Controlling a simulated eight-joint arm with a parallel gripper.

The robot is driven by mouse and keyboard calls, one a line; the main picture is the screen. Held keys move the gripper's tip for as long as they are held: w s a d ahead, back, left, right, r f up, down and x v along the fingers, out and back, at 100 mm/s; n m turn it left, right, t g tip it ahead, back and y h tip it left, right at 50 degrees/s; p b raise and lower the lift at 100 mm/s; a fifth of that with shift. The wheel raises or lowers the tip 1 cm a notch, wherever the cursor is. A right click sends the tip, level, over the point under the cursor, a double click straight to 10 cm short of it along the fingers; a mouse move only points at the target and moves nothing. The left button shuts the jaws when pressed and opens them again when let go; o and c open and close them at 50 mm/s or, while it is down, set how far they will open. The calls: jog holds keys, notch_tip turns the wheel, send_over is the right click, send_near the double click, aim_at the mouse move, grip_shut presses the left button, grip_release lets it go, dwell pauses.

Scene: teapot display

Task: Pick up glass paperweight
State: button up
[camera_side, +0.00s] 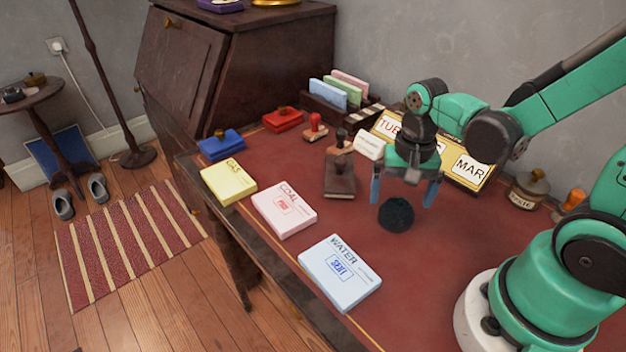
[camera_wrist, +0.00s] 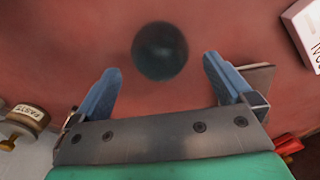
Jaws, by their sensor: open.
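The glass paperweight is a dark, round ball (camera_side: 396,214) on the red desk top in the side view. It also shows in the wrist view (camera_wrist: 159,51), at the upper middle. My gripper (camera_side: 405,196) is open, with its two blue fingers pointing down and spread to either side above the ball in the side view. In the wrist view the fingers of my gripper (camera_wrist: 160,82) are apart, and the ball shows just beyond the tips, roughly centred in the gap. Nothing is between the fingers. I cannot tell the exact height above the ball.
A dark book-like block (camera_side: 340,178) lies left of my gripper. A calendar (camera_side: 471,170) stands behind it, and a paste jar (camera_side: 527,190) is to the right. Yellow (camera_side: 229,181), pink (camera_side: 284,209) and pale blue (camera_side: 340,272) paper stacks line the front edge. Red desk around the ball is bare.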

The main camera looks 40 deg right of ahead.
aim_at(400, 201)
jog(key=shift+f, duration=1.85)
jog(key=c, duration=1.4)
jog(key=shift+r, duration=0.15)
